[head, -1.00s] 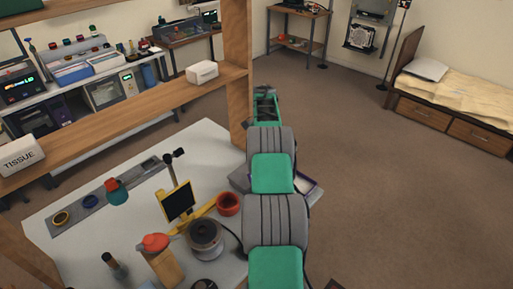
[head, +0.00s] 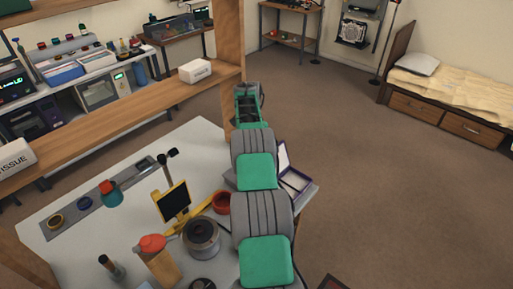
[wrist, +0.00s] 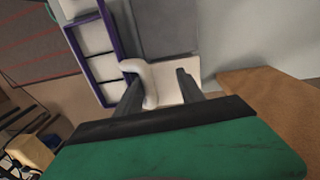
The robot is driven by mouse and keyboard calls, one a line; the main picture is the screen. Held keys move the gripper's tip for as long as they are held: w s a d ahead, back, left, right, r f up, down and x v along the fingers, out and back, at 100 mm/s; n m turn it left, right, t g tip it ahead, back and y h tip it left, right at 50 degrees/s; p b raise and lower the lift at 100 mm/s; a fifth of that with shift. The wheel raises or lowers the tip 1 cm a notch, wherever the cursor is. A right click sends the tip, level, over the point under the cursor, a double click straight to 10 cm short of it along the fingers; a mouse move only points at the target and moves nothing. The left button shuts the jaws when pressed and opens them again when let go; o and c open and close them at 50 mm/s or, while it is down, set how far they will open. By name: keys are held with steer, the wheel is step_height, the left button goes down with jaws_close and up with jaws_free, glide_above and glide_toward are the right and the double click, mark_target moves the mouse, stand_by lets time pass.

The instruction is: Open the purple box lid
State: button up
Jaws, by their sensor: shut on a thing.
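The purple box (head: 297,180) is at the right edge of the white table, partly hidden by my arm in the head view. A pale panel with a purple edge (head: 283,155), which looks like its lid, stands raised at its back. In the wrist view the purple-rimmed box with pale compartments (wrist: 95,50) lies left of my fingers. My gripper (wrist: 162,80) is shut on a white piece (wrist: 145,75) with a curved end, beside the box. I cannot tell whether this piece is part of the lid. My gripper is hidden in the head view.
On the white table (head: 75,245) stand a small yellow-framed screen (head: 173,202), a red bowl (head: 221,202), a dark round lens part (head: 201,238) and a red-topped bottle (head: 152,244). A wooden shelf post (head: 229,60) rises behind my arm. Open floor lies to the right.

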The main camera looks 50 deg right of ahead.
steer(key=shift+o, duration=0.5)
steer(key=shift+s, duration=0.1)
steer(key=shift+s+d, duration=0.1)
steer(key=r+b, duration=0.1)
steer(key=r, duration=0.2)
steer(key=shift+s+a+r+b, duration=0.2)
steer(key=shift+b, duration=0.15)
steer(key=s+a+r+b, duration=0.1)
steer(key=s+r, duration=0.1)
steer(key=r, duration=0.1)
steer(key=s+a+r+b, duration=0.1)
steer(key=r, duration=0.1)
steer(key=shift+s+a+b, duration=0.1)
steer(key=shift+a+b, duration=0.2)
steer(key=shift+a, duration=0.05)
steer(key=s+a+r+b, duration=0.4)
steer(key=s+a, duration=0.2)
steer(key=s, duration=0.1)
steer(key=shift+r, duration=0.25)
